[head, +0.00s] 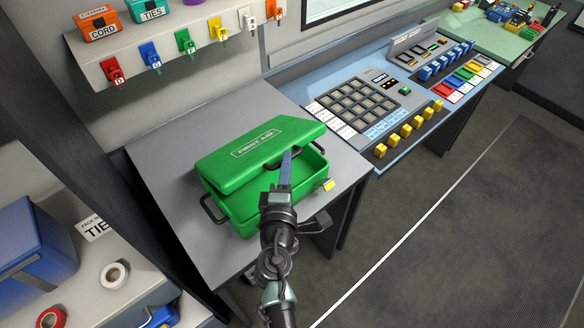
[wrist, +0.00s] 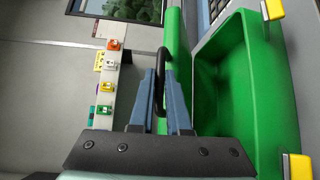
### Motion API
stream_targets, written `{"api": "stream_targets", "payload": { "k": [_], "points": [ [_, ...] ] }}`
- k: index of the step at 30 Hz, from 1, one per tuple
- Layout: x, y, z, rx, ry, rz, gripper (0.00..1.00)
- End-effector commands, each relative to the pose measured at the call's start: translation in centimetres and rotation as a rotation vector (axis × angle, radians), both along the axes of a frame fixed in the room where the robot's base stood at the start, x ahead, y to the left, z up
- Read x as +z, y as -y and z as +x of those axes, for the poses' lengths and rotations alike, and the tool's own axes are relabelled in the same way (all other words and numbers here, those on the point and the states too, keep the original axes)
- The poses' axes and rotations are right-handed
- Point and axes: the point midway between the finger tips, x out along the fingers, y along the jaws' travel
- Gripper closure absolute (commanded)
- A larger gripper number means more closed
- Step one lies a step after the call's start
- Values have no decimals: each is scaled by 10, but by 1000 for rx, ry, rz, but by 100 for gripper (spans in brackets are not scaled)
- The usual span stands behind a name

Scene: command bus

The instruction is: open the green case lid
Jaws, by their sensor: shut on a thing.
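The green first aid case (head: 238,208) sits on a grey table. Its lid (head: 225,166), marked FIRST AID, is tilted up and partly open. A gap shows the inside of the case on the right. My gripper (head: 287,158) reaches over the case's front to the lid's raised edge. In the wrist view my gripper (wrist: 164,92) has its two blue fingers on either side of the lid's black handle (wrist: 161,68) and is shut on it. The green case's inside (wrist: 240,95) shows at the right there and looks empty. Yellow latches (head: 328,185) stick out from the case's front.
A blue console (head: 350,110) with buttons stands right of the table (head: 165,160). A shelf (head: 130,62) with labelled boxes and coloured tags is on the wall behind. A blue box (head: 35,250) and tape rolls lie at the left. Open floor (head: 450,230) is at the right.

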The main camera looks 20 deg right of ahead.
Motion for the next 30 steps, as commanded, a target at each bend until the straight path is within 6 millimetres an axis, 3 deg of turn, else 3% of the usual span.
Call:
{"api": "stream_targets", "payload": {
  "k": [1,4,12,30],
  "points": [
    [13,-3,5,3,2,-2,100],
    [29,-6,15,2,4,-2,100],
    [55,-15,40,2,4,-4,100],
    [67,-20,54,1,3,-3,100]
  ]
}}
